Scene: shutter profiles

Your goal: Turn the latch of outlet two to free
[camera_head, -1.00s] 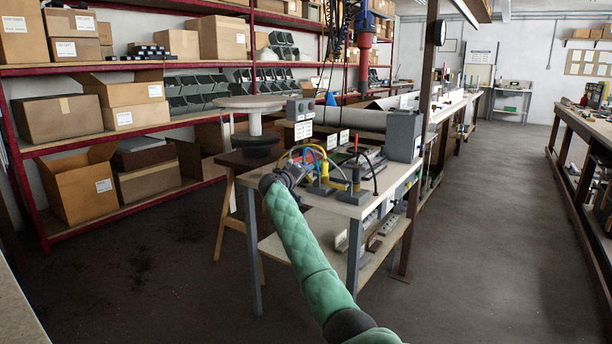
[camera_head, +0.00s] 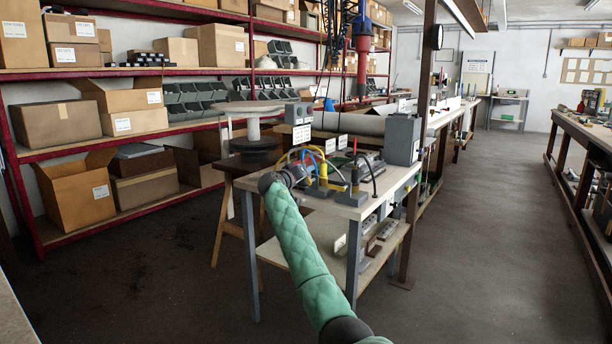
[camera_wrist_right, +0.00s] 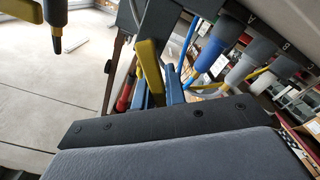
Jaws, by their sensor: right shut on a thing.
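In the head view my right gripper (camera_head: 300,173) reaches the small bench among hoses and fittings, its fingertips hard to make out. In the right wrist view its blue fingers (camera_wrist_right: 168,88) are shut on a yellow lever (camera_wrist_right: 150,72), which looks like a latch. The lever slants below a dark grey fixture (camera_wrist_right: 185,15). A blue cylindrical fitting (camera_wrist_right: 211,52) and grey fittings (camera_wrist_right: 245,65) hang beside it, with letters A and B on the fixture. I cannot tell which outlet is number two. My left gripper is not in view.
The bench (camera_head: 305,203) carries a yellow upright fitting (camera_head: 323,172), a grey block with a hose (camera_head: 352,196) and a grey box (camera_head: 403,138). A round-topped stand (camera_head: 254,107) is behind. Shelves with cartons (camera_head: 58,122) line the left; the floor (camera_head: 480,240) at right is clear.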

